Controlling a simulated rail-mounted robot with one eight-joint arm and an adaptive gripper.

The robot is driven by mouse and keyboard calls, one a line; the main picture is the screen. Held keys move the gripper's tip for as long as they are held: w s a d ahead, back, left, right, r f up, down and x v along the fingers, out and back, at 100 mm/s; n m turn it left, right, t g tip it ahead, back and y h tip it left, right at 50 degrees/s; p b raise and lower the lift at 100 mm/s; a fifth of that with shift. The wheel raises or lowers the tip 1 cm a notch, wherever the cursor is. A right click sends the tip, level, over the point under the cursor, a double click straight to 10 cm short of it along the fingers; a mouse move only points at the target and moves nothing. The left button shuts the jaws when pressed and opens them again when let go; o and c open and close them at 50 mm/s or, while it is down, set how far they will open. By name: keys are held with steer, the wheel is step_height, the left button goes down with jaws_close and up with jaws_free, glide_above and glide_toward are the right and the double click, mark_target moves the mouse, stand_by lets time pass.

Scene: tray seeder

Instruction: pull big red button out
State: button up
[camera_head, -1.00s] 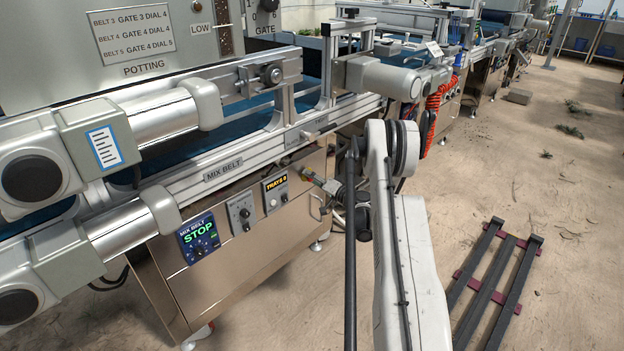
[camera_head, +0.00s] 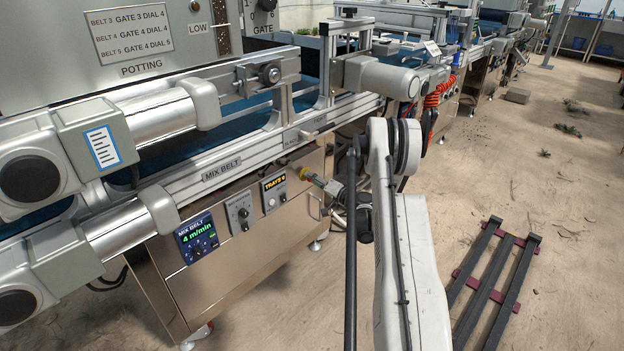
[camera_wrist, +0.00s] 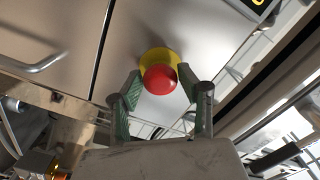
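The big red button (camera_wrist: 160,79) sits on a yellow round base (camera_wrist: 158,58) on the metal cabinet face in the wrist view. My gripper (camera_wrist: 159,85) has its two green-padded fingers spread, one on each side of the button. Gaps show between the fingers and the red cap, so nothing is gripped. In the head view the yellow base (camera_head: 304,173) shows at the right end of the cabinet front, with my gripper (camera_head: 315,181) just in front of it; the red cap is too small to make out there.
The mix belt panel (camera_head: 198,238) reads "4 m/min". A dial box (camera_head: 240,213) and the "TRAYS" panel (camera_head: 274,189) are left of the button. A handle (camera_wrist: 33,62) is on the cabinet. A dark pallet-like rack (camera_head: 492,285) lies on the open floor at right.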

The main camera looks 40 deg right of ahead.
steer(key=shift+o, duration=1.2)
steer(key=s+d, duration=0.1)
steer(key=s, duration=1.1)
steer(key=shift+d, duration=0.1)
